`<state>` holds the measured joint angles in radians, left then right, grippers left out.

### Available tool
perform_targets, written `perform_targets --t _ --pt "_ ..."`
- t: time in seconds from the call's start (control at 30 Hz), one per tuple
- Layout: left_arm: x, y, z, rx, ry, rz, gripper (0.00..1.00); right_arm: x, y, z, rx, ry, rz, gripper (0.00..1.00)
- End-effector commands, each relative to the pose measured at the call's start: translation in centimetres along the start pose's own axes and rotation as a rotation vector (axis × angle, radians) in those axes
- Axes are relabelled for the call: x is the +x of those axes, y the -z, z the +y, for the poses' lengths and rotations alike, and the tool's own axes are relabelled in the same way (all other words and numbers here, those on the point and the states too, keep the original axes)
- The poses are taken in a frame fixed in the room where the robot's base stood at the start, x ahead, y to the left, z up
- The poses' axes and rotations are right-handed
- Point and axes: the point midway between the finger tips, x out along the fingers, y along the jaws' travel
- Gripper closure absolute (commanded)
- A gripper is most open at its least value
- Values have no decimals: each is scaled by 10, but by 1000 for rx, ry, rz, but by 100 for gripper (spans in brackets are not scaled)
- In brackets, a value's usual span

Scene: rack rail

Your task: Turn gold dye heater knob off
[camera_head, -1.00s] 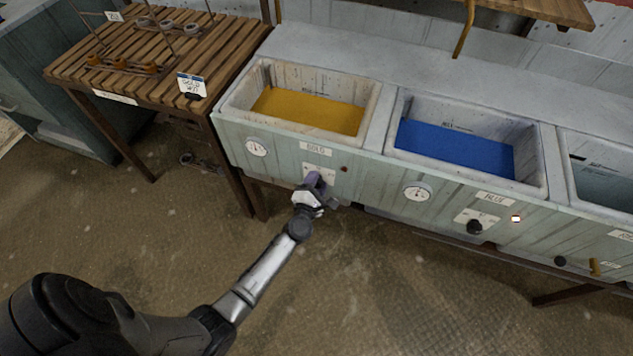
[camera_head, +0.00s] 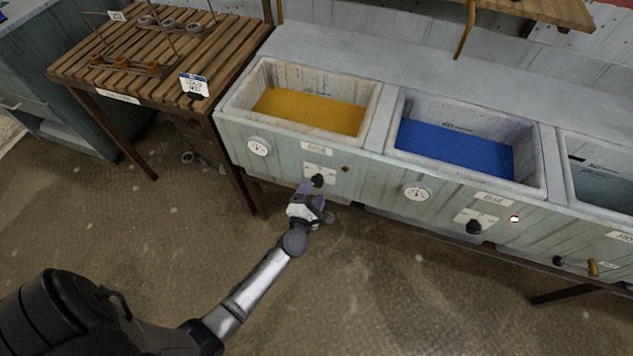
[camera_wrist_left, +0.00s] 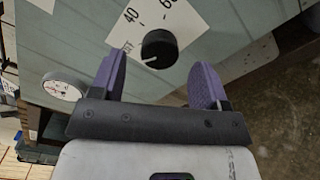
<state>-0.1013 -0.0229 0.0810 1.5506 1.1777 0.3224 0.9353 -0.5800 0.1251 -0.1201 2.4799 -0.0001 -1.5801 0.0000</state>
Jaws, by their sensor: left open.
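The gold dye heater knob (camera_head: 318,180) is a black round knob on a white dial plate (camera_head: 320,172) on the front panel, below the gold dye basin (camera_head: 312,112). In the left wrist view the knob (camera_wrist_left: 159,48) shows a white pointer line at its lower left, and the plate carries the marks 40 and 60. My left gripper (camera_head: 314,190) is just in front of and below the knob in the head view. Its purple fingers (camera_wrist_left: 162,85) are open and apart, with nothing between them; the knob is beyond the fingertips. My right gripper is not in view.
A small dark red lamp (camera_head: 345,169) sits beside the gold plate. The blue basin (camera_head: 455,148) has its own black knob (camera_head: 474,227) and a lit lamp (camera_head: 514,219). A round gauge (camera_head: 257,147) is at left. A slatted wooden table (camera_head: 150,55) adjoins the basins. Floor in front is clear.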

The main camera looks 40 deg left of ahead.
Motion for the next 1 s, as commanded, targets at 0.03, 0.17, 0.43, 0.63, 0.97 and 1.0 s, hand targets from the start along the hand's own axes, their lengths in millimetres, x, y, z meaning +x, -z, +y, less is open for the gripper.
perform_targets --t 0.03,0.17,0.43,0.63,0.97,1.0 --pt "-12 -1 2 1 2 0 31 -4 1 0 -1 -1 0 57" --pt "-38 -1 1 0 2 0 31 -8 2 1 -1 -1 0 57" --pt "-77 -1 1 0 1 -1 31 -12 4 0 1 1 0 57" --pt "-90 -1 0 -1 0 -1 31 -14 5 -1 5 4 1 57" --pt "-93 -1 0 -1 -1 -1 31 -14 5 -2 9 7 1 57" --pt "-92 -1 0 -1 -1 -1 31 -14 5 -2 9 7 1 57"
